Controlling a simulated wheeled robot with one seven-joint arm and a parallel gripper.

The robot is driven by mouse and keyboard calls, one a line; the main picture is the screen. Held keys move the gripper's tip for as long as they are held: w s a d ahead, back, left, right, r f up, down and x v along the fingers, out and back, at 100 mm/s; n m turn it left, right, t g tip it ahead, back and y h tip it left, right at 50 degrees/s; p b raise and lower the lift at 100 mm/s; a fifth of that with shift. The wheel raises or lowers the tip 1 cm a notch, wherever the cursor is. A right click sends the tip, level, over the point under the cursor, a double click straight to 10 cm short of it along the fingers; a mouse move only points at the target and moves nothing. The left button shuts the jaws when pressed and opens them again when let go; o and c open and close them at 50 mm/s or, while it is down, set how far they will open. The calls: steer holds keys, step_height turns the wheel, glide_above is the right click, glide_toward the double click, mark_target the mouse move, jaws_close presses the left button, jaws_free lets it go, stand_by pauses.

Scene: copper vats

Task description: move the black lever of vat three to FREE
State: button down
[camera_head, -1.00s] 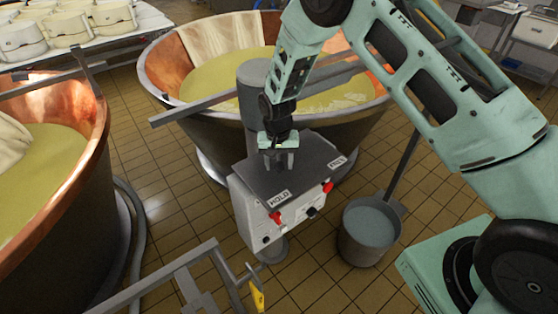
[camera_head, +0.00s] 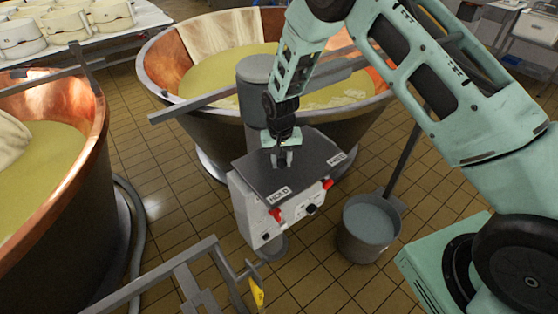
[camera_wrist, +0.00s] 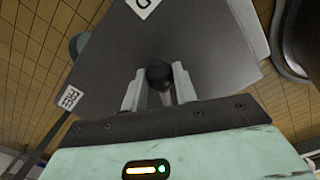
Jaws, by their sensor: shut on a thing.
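The control box of the vat stands in front of it, with a dark grey top plate (camera_head: 257,178). The plate bears a HOLD label (camera_head: 279,194) at its near edge and a FREE label (camera_head: 337,158) at its right corner. My gripper (camera_head: 283,160) points down over the plate and is shut on the black lever. In the wrist view the lever's round black knob (camera_wrist: 159,74) shows between the two pale fingers; most of its shaft is hidden. The FREE label (camera_wrist: 70,98) lies left of the knob there, and part of the HOLD label (camera_wrist: 143,6) shows at the top.
The copper vat (camera_head: 163,62) with yellowish liquid stands behind the box, another (camera_head: 98,125) at the left. Red and black knobs sit on the box's front. A grey bucket (camera_head: 362,248) stands to the right. A metal rail (camera_head: 150,286) crosses the near left. Tiled floor lies between.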

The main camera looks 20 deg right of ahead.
steer(key=shift+s+d+f+n+b, duration=0.15)
steer(key=shift+d+n+b, duration=0.2)
steer(key=shift+d+n, duration=0.4)
steer(key=w+d+n+b, duration=0.1)
steer(key=d+n, duration=0.4)
steer(key=d, duration=0.1)
steer(key=w+d+n+b, duration=0.1)
steer(key=d+n, duration=0.2)
steer(key=shift+w+n+b, duration=0.3)
steer(key=shift+n+b, duration=0.05)
steer(key=shift+w+d+r+n, duration=0.2)
steer(key=shift+w+d+n, duration=0.9)
steer(key=shift+n, duration=0.5)
steer(key=shift+w, duration=0.1)
steer(key=c, duration=1.1)
jaws_free()
steer(key=shift+a, duration=0.1)
step_height(320, 180, up, 17)
steer(key=b, duration=0.3)
steer(key=shift+s+r+b, duration=0.2)
steer(key=shift+b, duration=0.1)
steer(key=shift+a, duration=0.1)
